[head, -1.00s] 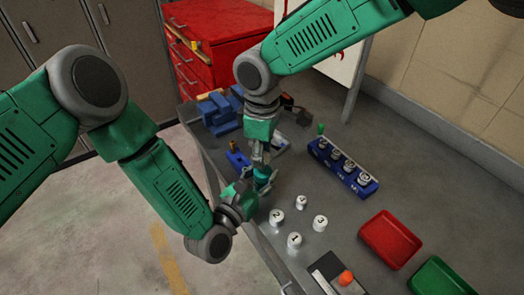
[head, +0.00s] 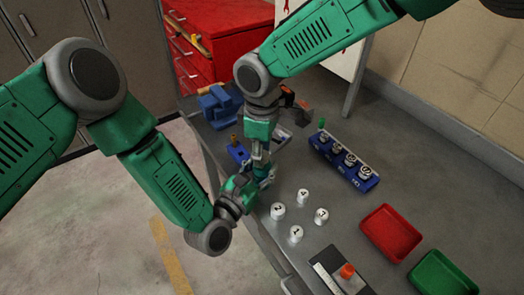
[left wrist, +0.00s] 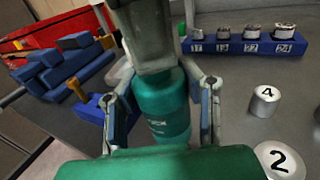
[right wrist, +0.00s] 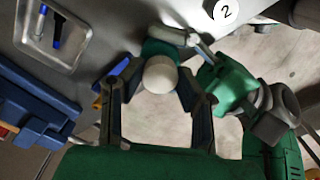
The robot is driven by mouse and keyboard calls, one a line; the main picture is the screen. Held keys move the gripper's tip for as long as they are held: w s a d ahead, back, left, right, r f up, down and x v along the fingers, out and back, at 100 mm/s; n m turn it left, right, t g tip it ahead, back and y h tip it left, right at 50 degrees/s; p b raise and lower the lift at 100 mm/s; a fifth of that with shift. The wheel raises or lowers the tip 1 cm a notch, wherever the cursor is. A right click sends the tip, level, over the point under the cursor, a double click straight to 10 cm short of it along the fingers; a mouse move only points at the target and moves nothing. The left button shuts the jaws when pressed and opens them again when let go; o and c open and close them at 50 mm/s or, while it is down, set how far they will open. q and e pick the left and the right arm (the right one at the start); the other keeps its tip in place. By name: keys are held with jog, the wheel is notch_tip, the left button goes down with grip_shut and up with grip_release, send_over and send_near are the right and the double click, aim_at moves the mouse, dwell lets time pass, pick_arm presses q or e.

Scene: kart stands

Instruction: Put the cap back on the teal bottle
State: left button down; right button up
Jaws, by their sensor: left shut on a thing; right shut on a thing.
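The teal bottle (left wrist: 163,110) is upright between the fingers of my left gripper (left wrist: 165,125), which is shut on it. In the head view the bottle (head: 264,170) is mostly covered by both grippers. My right gripper (right wrist: 155,85) is directly above it, pointing down, and is shut on the round white cap (right wrist: 160,75). The cap lines up over the bottle's top, with teal showing behind it in the right wrist view. The bottle's mouth is hidden, so I cannot tell whether the cap touches it or is seated.
White numbered cylinders (head: 297,233) stand right of the grippers. A blue socket rack (head: 343,162), red tray (head: 390,232) and green tray (head: 437,275) lie farther right. A blue vise (head: 219,107) is behind. The bench's left edge is close to my left gripper.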

jog(key=shift+a+f, duration=0.2)
jog(key=shift+f, duration=0.35)
jog(key=m, duration=0.4)
jog(key=shift+m, duration=0.3)
jog(key=m, duration=0.5)
jog(key=o, duration=0.7)
jog(key=shift+r, duration=2.25)
